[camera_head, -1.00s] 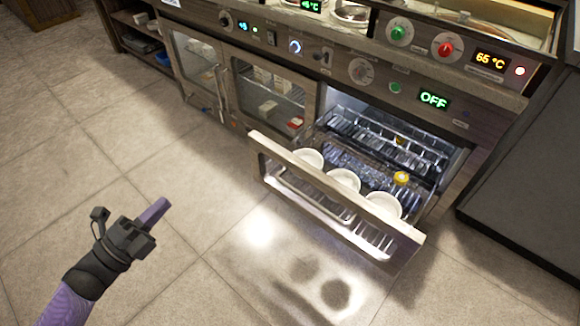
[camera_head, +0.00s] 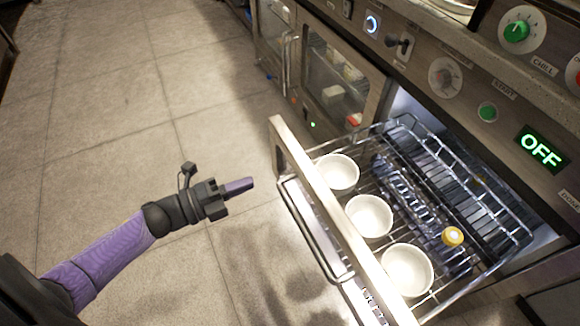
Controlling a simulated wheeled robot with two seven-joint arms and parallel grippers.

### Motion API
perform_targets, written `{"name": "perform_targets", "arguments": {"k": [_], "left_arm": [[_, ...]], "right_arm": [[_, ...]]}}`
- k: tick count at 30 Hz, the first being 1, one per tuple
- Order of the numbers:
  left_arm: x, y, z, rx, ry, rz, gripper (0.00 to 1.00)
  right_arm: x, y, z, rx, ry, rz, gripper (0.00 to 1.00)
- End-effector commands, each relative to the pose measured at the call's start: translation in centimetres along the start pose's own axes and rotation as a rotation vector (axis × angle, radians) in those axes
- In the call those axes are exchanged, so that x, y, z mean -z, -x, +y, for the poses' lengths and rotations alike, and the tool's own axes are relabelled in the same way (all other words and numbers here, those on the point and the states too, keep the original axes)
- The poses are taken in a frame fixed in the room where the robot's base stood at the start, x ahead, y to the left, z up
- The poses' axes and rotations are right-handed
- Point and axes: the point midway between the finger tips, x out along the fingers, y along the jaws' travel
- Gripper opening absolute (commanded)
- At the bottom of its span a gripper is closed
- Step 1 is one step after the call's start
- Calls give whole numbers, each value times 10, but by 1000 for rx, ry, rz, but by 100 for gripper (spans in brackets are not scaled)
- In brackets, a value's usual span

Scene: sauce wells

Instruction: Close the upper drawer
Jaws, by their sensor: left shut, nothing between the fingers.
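The upper drawer (camera_head: 345,230) is pulled out from the counter unit. It has a pale front panel with a long bar handle (camera_head: 312,232) on its outer face and a wire rack inside. White bowls (camera_head: 369,216) stand in a row behind the front panel. A yellow-topped item (camera_head: 452,237) sits further in. My left gripper (camera_head: 240,186) is shut and empty, left of the drawer front and apart from it, pointing towards it. My right gripper is out of view.
Glass-doored cabinets (camera_head: 333,75) stand beside the drawer opening. Above are knobs, a green button (camera_head: 487,111) and a display reading OFF (camera_head: 541,149). The tiled floor (camera_head: 110,110) on the left is clear.

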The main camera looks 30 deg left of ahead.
Motion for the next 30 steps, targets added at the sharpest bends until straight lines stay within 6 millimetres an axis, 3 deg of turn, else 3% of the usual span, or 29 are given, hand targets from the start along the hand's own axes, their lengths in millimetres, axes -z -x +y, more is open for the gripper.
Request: {"name": "perform_targets", "arguments": {"k": [6,12,18,30], "left_arm": [[0,-48,4,1,0,2,0],[0,-79,4,0,1,2,0],[0,-90,1,-1,0,-1,0],[2,-91,0,0,0,0,0]], "right_arm": [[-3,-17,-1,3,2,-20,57],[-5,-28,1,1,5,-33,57],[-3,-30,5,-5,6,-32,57],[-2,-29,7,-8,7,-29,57]]}}
